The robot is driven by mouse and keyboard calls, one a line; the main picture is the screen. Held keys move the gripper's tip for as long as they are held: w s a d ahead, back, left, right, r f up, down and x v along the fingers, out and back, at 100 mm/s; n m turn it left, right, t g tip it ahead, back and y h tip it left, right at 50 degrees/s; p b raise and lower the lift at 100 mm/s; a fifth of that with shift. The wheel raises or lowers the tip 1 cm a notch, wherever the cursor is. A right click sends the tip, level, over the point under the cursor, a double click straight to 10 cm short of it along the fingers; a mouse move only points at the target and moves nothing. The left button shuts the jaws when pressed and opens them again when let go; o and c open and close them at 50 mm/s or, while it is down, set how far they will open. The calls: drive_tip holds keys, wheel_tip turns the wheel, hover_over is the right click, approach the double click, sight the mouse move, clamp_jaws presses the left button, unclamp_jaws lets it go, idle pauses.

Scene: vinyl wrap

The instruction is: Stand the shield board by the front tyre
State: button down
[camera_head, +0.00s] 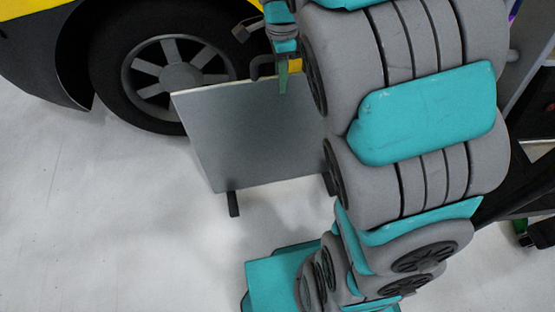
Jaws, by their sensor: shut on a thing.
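The shield board (245,130) is a flat grey panel with a pale top edge and a dark handle on top. It is upright but tilted in the picture, in the middle of the head view. Two short dark feet show under it, the left one at its lower left corner. My gripper (282,72) is at the board's top edge by the handle, shut on the board; my arm hides the board's right side. The front tyre (120,85), black with a grey spoked wheel, is at upper left. The board's upper left corner overlaps the tyre's lower right in the picture.
The yellow car body (25,10) and its dark wheel arch are at the upper left. The pale floor (90,220) is clear at left and in front of the board. A dark cart (530,185) with a green-marked caster stands at the right edge.

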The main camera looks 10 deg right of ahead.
drive_tip(key=shift+s+d+r, duration=0.15)
drive_tip(key=shift+s+d, duration=0.5)
drive_tip(key=shift+d, duration=0.45)
drive_tip(key=w+f, duration=0.2)
drive_tip(key=w, duration=0.6)
drive_tip(key=w+f+p, duration=0.1)
drive_tip(key=w+f, duration=0.2)
drive_tip(key=w, duration=0.4)
drive_tip(key=shift+w, duration=0.35)
drive_tip(key=c, duration=0.8)
unclamp_jaws()
drive_tip(key=shift+f, duration=0.15)
drive_tip(key=shift+o, duration=0.2)
wheel_tip(320, 180, up, 12)
drive_tip(key=s+d+n, duration=0.1)
drive_tip(key=s+n, duration=0.8)
drive_tip(key=s, duration=1.3)
drive_tip(key=s+f+n, duration=0.3)
drive_tip(key=s+n, duration=0.1)
drive_tip(key=s, duration=0.6)
drive_tip(key=s+f+n+g, duration=0.1)
drive_tip(key=s+f+n, duration=0.3)
drive_tip(key=s, duration=0.7)
drive_tip(key=shift+s+a+n+g, duration=0.25)
drive_tip(key=shift+a+n+g, duration=0.05)
drive_tip(key=shift+a+n, duration=0.2)
